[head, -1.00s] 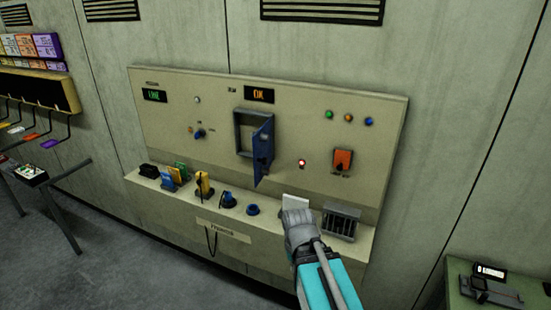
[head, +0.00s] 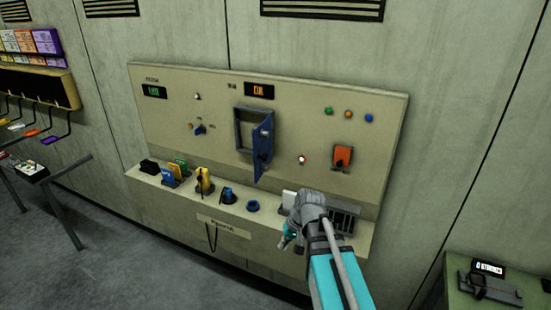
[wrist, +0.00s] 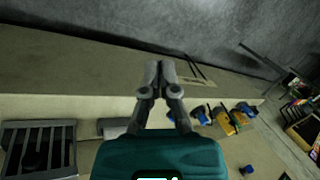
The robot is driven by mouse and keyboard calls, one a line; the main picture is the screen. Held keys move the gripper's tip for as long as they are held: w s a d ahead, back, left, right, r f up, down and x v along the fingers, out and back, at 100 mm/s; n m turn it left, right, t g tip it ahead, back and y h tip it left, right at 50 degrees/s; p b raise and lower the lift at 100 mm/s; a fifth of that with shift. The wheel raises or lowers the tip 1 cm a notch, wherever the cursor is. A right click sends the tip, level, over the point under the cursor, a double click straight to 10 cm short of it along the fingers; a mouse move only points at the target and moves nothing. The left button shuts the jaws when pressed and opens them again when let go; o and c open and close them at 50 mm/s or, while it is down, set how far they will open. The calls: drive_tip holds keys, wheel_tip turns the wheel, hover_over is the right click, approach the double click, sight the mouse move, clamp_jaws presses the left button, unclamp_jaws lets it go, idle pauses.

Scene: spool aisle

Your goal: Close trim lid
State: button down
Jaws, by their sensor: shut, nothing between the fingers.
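The blue lid (head: 263,145) stands swung open on the panel. It is hinged at the right side of a grey square frame (head: 240,127), and the recess behind it shows. My gripper (head: 288,242) is at the front of the shelf below the panel, lower and to the right of the lid and apart from it. In the wrist view its two fingers (wrist: 159,68) are together and hold nothing. The lid is not clearly seen in the wrist view.
The shelf carries a slotted grey box (head: 342,217), a white block (head: 289,199), a blue ring (head: 253,206) and several blue, yellow and green items. An orange switch (head: 342,157) sits right of the lid. A green bench (head: 490,300) stands at lower right.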

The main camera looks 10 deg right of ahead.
drive_tip(key=w+d+r+m+t+y, duration=0.2)
drive_tip(key=w+d+r+t+y, duration=0.2)
drive_tip(key=w+r, duration=0.4)
drive_tip(key=w+d+r+m+t+y+p, duration=0.1)
drive_tip(key=w+d+r+m+t+y, duration=0.1)
drive_tip(key=w+d+r+t+y, duration=0.2)
drive_tip(key=w+d+r+y, duration=0.2)
drive_tip(key=w+d+r, duration=0.2)
drive_tip(key=d+r, duration=0.1)
drive_tip(key=shift+w+r+m+y, duration=0.25)
drive_tip(key=shift+r+m+y, duration=0.05)
drive_tip(key=shift+r+m, duration=0.1)
drive_tip(key=x, duration=1.3)
drive_tip(key=shift+w+a, duration=0.2)
drive_tip(key=shift+a, duration=0.15)
drive_tip(key=shift+f, duration=0.1)
